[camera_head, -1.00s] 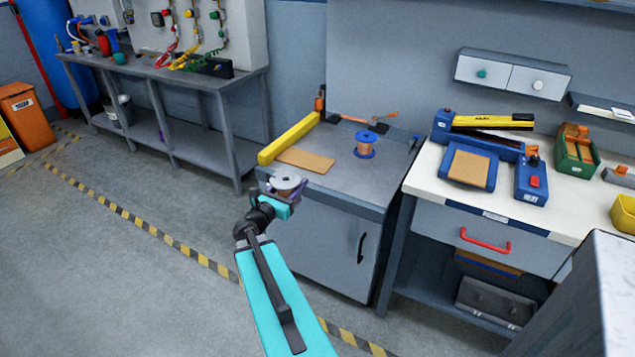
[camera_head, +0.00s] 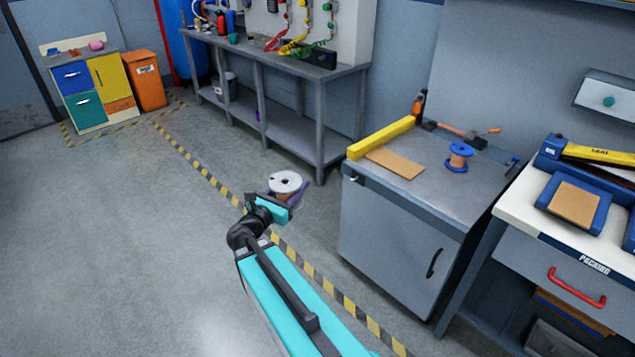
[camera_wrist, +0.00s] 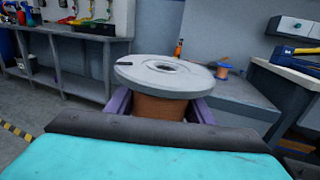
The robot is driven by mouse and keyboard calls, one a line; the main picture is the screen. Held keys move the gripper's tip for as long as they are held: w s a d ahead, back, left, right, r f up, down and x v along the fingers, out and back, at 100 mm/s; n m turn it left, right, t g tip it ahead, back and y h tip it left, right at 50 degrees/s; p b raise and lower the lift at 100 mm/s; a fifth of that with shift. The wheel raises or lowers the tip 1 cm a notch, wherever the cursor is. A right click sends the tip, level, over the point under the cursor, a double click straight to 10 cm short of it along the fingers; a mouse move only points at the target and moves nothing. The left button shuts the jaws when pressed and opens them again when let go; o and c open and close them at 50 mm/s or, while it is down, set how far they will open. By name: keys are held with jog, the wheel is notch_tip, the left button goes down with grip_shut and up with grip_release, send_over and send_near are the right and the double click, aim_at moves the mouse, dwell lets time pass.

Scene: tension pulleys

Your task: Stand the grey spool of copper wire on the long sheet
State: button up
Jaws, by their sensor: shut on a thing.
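The grey spool of copper wire (camera_head: 285,183) is upright in my gripper (camera_head: 286,200), over the floor and left of the grey cabinet. In the wrist view the spool (camera_wrist: 164,75) shows its grey top flange and copper winding between the purple fingers of my gripper (camera_wrist: 160,108). Its lower flange is hidden. A long tan sheet (camera_head: 394,163) lies flat on the grey cabinet top, beside a yellow bar. I cannot tell whether this is the long sheet. A squarer tan sheet (camera_head: 575,203) lies on a blue device on the white bench.
A blue spool of copper wire (camera_head: 459,157) stands on the grey cabinet top (camera_head: 430,195), right of the tan sheet. The yellow bar (camera_head: 381,138) edges the top's left side. A grey workbench (camera_head: 290,65) stands behind. Open floor lies to the left.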

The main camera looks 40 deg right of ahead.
jog(key=w+a+r+n+t+y, duration=0.1)
jog(key=a+n+t, duration=0.1)
jog(key=a, duration=1.3)
jog(key=w+a+n+t+y, duration=0.1)
jog(key=w+a+t+y, duration=0.1)
jog(key=a, duration=1.4)
jog(key=shift+r+n+t, duration=0.35)
jog(key=shift+n+t, duration=0.05)
